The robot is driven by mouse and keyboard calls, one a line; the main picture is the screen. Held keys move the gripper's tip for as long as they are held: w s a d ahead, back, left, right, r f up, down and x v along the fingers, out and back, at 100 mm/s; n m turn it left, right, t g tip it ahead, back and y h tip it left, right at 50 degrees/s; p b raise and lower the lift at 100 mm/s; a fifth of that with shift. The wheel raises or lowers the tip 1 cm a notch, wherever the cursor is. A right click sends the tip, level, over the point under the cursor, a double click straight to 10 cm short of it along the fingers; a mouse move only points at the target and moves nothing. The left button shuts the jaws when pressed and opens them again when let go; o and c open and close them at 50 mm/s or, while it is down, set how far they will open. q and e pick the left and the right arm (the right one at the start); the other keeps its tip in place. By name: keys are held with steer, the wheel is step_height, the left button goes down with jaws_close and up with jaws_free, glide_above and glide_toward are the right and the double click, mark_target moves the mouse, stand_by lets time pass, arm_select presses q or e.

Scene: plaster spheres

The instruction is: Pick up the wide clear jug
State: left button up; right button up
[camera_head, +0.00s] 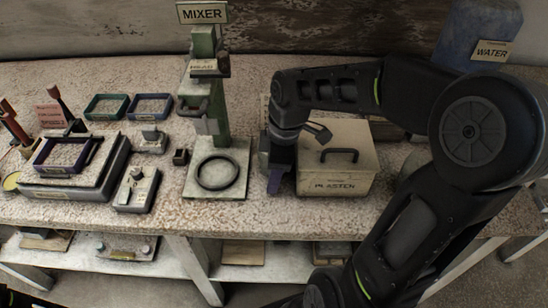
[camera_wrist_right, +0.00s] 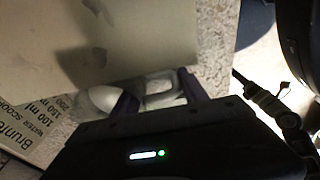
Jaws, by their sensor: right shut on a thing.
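My right gripper (camera_head: 272,183) is over the bench, between the mixer's base plate and the plaster box. In the right wrist view its purple fingers (camera_wrist_right: 158,97) are shut on a pale, see-through vessel (camera_wrist_right: 160,84), which looks like the wide clear jug. Only part of the vessel shows, so its full shape and handle cannot be told. A rounded white thing (camera_wrist_right: 103,98) lies just left of the fingers. In the head view my gripper and arm hide the vessel.
The plaster box (camera_head: 336,165) with a dark handle stands right beside the gripper. The mixer (camera_head: 207,110) with a dark ring (camera_head: 217,173) on its base is to the left. A printed card (camera_wrist_right: 30,115) about water scoops is close by. The bench's front edge is near.

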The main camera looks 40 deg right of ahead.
jaws_close()
steer(key=shift+r, duration=0.15)
stand_by(0.5)
steer(key=shift+w+r, duration=0.1)
steer(key=shift+r, duration=0.45)
step_height(320, 180, up, 17)
steer(key=p, duration=0.2)
steer(key=shift+f, duration=0.15)
